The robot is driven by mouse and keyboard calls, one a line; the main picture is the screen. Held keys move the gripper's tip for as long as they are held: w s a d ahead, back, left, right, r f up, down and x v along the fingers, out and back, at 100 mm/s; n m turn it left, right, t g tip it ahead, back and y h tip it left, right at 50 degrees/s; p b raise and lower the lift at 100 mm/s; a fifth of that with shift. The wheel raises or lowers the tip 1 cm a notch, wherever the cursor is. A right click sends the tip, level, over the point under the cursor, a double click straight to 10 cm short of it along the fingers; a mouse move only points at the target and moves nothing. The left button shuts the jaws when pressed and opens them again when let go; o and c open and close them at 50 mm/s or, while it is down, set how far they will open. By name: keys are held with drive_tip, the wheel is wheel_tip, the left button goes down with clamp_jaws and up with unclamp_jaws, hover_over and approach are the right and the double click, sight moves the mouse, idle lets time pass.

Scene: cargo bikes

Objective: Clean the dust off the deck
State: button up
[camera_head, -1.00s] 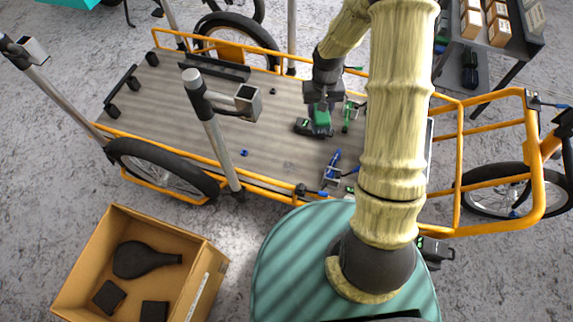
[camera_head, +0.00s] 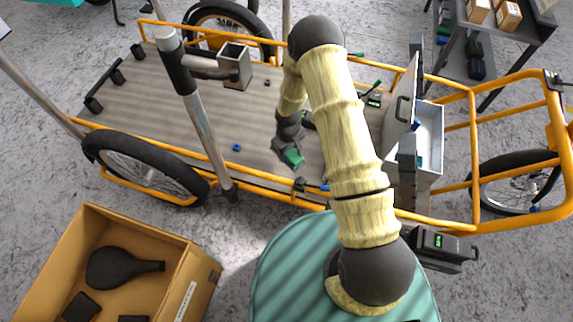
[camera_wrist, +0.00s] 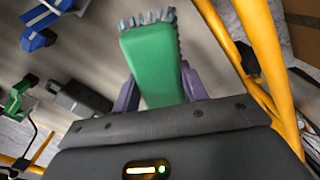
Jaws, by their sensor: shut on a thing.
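The cargo bike's deck (camera_head: 190,107) is a flat grey-brown ribbed board inside an orange frame. My gripper (camera_wrist: 160,88) is shut on a green brush (camera_wrist: 152,60) with grey bristles at its far end. In the head view the brush (camera_head: 293,158) is low over the near part of the deck, close to the orange side rail. I cannot tell whether the bristles touch the deck. I cannot make out dust clearly; my arm hides part of the deck.
A small blue piece (camera_head: 236,147) and a green-handled tool (camera_head: 374,97) lie on the deck. A grey post (camera_head: 200,115) rises at the near side. An open white box (camera_head: 430,130) stands at the right end. A cardboard box (camera_head: 185,280) is on the floor.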

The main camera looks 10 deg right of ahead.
drive_tip(key=f, duration=0.3)
drive_tip(key=shift+s+a+f+n, duration=0.15)
drive_tip(key=shift+s+a+n, duration=0.05)
drive_tip(key=shift+a+n, duration=0.2)
drive_tip(key=shift+w, duration=0.1)
drive_tip(key=shift+d, duration=0.15)
